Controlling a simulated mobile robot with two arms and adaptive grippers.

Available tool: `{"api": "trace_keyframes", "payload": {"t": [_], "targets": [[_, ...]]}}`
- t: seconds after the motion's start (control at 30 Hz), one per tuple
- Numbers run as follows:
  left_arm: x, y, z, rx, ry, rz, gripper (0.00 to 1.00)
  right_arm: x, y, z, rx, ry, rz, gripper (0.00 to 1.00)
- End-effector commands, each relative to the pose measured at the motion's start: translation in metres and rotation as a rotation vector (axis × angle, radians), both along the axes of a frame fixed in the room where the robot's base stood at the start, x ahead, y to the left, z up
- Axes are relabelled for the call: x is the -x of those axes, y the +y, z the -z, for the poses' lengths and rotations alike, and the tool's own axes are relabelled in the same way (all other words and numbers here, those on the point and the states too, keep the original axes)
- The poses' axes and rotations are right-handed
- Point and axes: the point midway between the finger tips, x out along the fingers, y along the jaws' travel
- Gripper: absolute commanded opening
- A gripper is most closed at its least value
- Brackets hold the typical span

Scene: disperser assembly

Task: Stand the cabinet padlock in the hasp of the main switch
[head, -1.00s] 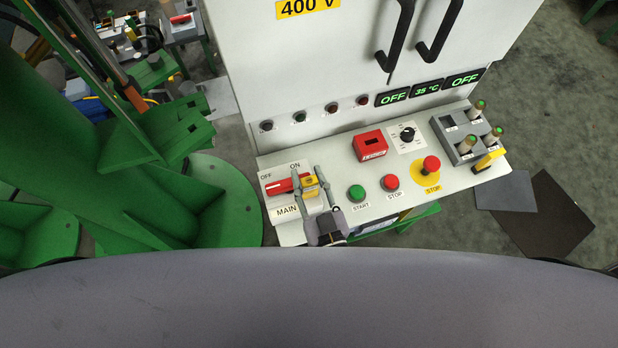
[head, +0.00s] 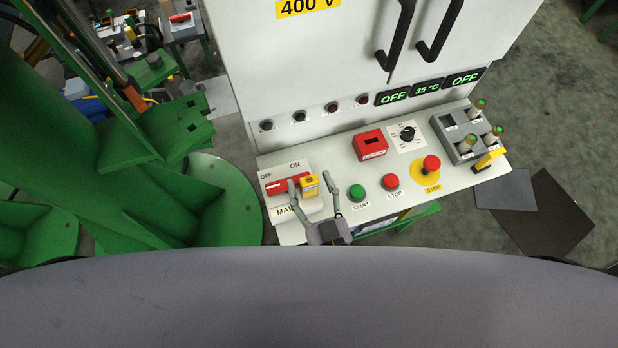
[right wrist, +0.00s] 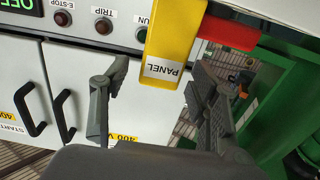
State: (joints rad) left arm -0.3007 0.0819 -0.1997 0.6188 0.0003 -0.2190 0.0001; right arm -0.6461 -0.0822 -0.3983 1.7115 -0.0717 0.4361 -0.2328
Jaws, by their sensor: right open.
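The yellow padlock (head: 310,186) stands at the right end of the main switch's red handle (head: 276,187), above the MAIN label. The hasp itself is too small or covered to make out, so I cannot tell how the padlock sits in it. In the right wrist view the padlock (right wrist: 172,45) shows a PANEL label and is close to the red handle (right wrist: 228,33). My right gripper (head: 310,180) is open, one finger on each side of the padlock. In the right wrist view the gripper (right wrist: 158,70) has gaps beside the padlock. My left gripper is out of view.
Right of the switch on the console are the green START button (head: 357,192), red STOP button (head: 391,182), emergency stop (head: 431,164), red box (head: 370,145) and dial (head: 407,134). A grey rack (head: 445,137) stands far right. The cabinet front (head: 290,60) rises behind.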

Motion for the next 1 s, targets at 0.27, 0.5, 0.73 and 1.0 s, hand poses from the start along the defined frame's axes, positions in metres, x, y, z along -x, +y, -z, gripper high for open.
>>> {"api": "trace_keyframes", "payload": {"t": [0.27, 0.5, 0.73, 1.0], "targets": [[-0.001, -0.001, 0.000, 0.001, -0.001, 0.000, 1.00, 0.058, -0.018, 0.001, 0.002, 0.005, -0.002, 0.55], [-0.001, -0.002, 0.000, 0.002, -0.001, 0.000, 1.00, 0.092, -0.029, 0.000, 0.001, 0.002, -0.001, 0.55], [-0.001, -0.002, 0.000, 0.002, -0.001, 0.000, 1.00, 0.100, -0.032, 0.000, 0.000, -0.001, 0.000, 0.55], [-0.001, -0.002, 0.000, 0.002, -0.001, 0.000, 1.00, 0.100, -0.032, 0.000, 0.000, -0.001, 0.000, 0.55]]}}
